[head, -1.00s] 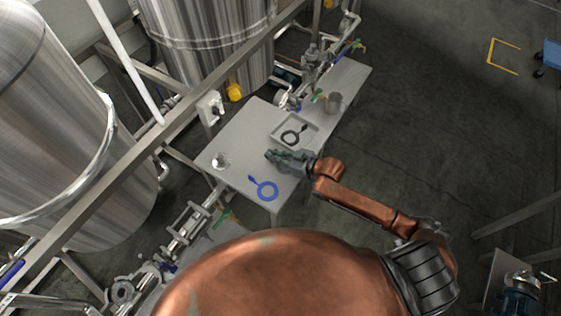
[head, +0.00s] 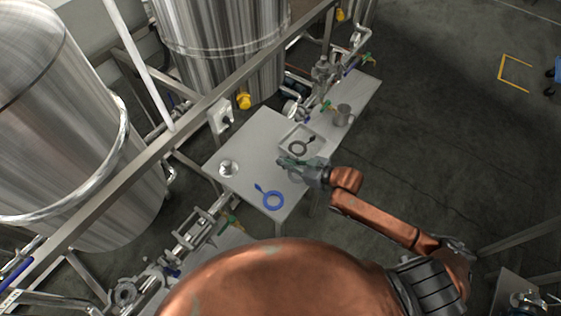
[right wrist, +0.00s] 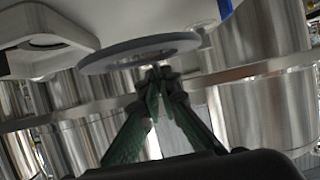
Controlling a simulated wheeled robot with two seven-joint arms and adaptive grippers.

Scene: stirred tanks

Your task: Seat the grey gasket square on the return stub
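The grey gasket (right wrist: 140,52) is a flat ring seen nearly edge-on in the right wrist view, at the tips of my right gripper (right wrist: 159,73). The fingers are nearly together, seemingly on the near edge of the ring. In the head view my right gripper (head: 287,163) is over the table, beside the tray, and the gasket is hard to make out there. A short round metal stub (head: 228,168), likely the return stub, stands at the table's left side, apart from the gripper. My left gripper is not in view.
A shallow tray (head: 287,147) holds a dark ring with a tab (head: 301,147). A blue tabbed ring (head: 272,200) lies near the table's front corner. A metal cup (head: 343,114) stands farther back. Tanks and a rail (head: 200,112) border the left; bare table lies between stub and gripper.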

